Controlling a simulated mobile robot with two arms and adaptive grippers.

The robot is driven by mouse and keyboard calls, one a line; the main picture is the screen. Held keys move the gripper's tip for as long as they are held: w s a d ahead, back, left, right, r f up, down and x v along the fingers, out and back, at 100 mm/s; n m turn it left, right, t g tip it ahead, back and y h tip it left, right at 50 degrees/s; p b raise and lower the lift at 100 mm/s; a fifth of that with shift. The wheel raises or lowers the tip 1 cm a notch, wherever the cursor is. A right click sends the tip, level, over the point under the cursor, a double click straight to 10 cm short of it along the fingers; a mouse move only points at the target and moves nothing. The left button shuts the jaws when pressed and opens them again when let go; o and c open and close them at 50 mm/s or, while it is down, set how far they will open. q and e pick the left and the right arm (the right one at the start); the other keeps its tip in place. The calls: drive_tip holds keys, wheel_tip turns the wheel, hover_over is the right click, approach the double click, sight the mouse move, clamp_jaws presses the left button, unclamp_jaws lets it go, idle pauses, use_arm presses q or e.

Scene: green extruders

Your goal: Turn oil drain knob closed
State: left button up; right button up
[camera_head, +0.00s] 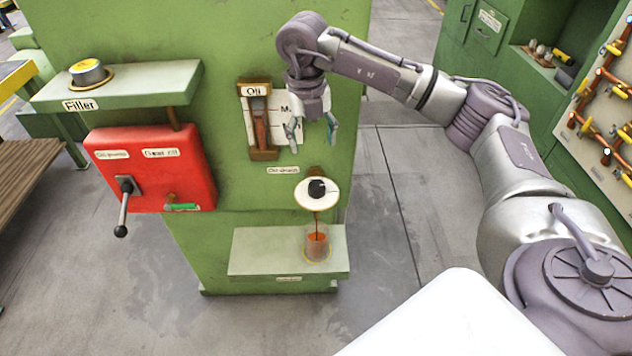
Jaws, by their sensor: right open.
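The oil drain knob (317,187) is a black knob on a round white plate on the front of the green machine, under a small label. A thin reddish-brown stream of oil runs from below the plate into a clear cup (317,243) on a low green shelf (262,252). The cup holds some reddish oil. My right gripper (311,136) comes in from the right and points down, above the knob and apart from it. Its two fingers are spread and nothing is between them. My left gripper is not in the view.
An oil level gauge (258,121) is just left of my right gripper. A red box (152,168) with a black-knobbed lever (123,205) is at the left, under the filler shelf (118,84). A pipe board (602,115) stands far right. The floor (400,190) right of the machine is clear.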

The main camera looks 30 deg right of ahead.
sight(316, 185)
drive_tip(key=f+p, duration=0.1)
drive_tip(key=f, duration=0.8)
drive_tip(key=f+p, duration=0.1)
drive_tip(key=f, duration=0.3)
drive_tip(key=shift+s+d+f+p, duration=0.15)
drive_tip(key=shift+d+p, duration=0.15)
drive_tip(key=c, duration=1.1)
drive_tip(key=shift+c, duration=0.2)
